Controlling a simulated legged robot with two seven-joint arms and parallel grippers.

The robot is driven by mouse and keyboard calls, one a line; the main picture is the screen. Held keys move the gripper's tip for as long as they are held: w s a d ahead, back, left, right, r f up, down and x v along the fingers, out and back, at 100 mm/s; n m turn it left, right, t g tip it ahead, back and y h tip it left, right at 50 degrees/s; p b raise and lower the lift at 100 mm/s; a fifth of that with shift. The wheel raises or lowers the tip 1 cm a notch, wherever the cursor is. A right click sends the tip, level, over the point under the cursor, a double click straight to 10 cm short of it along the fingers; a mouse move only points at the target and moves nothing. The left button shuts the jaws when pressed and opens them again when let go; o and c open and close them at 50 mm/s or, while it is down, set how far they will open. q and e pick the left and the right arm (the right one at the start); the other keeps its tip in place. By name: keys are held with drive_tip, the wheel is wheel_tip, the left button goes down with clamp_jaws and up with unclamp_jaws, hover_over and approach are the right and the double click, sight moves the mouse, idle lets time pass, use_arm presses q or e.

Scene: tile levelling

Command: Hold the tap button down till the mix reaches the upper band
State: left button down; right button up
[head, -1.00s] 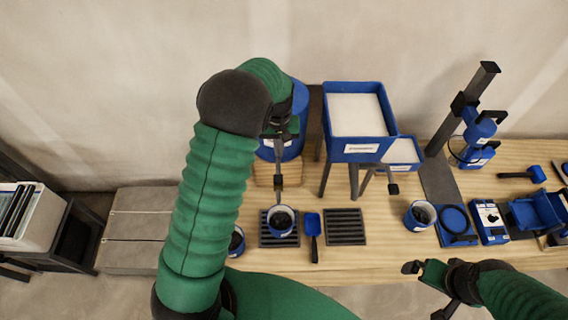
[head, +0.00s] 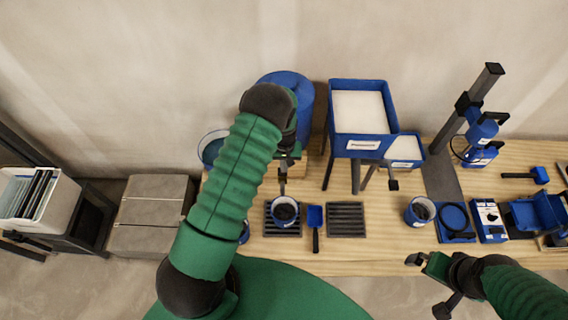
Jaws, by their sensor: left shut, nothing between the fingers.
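A blue-rimmed cup with dark contents (head: 285,211) stands upright on the left black grate (head: 269,228). A thin dark spout (head: 283,180) points down just above it. A blue barrel (head: 303,92) stands behind, partly hidden by my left arm. My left gripper (head: 288,152) is at the tap, in front of the barrel and above the cup; it is shut and empty. The tap button is hidden behind the wrist, so contact cannot be told. The cup's bands and exact fill level are too small to read. My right gripper (head: 425,262) hangs by the table's front edge, apart from the cup.
A blue scoop (head: 315,216) and a second black grate (head: 346,219) lie right of the cup. A blue hopper with white contents (head: 360,112) stands on legs behind. Another cup (head: 419,211) and a blue control box (head: 489,220) are further right. A bucket (head: 210,150) is at left.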

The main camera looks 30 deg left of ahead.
use_arm(q)
drive_tip(key=shift+f, duration=0.2)
drive_tip(key=shift+a+f, duration=0.1)
drive_tip(key=shift+a, duration=0.4)
drive_tip(key=shift+a+f+b, duration=0.3)
drive_tip(key=shift+f+b, duration=0.6)
drive_tip(key=shift+b, duration=0.15)
drive_tip(key=shift+s+f+b, duration=0.1)
drive_tip(key=shift+f+b, duration=0.1)
drive_tip(key=shift+b, duration=0.1)
drive_tip(key=shift+s+d+r, duration=0.15)
drive_tip(key=shift+d+r, duration=0.1)
drive_tip(key=shift+d, duration=0.05)
drive_tip(key=shift+s+d, duration=0.1)
drive_tip(key=shift+d, duration=0.35)
drive_tip(key=shift+a, duration=0.3)
use_arm(e)
drive_tip(key=shift+s+a+f, duration=0.15)
drive_tip(key=shift+a+f, duration=0.05)
drive_tip(key=shift+f, duration=0.3)
drive_tip(key=shift+s+a+f, duration=0.15)
drive_tip(key=shift+f, duration=0.3)
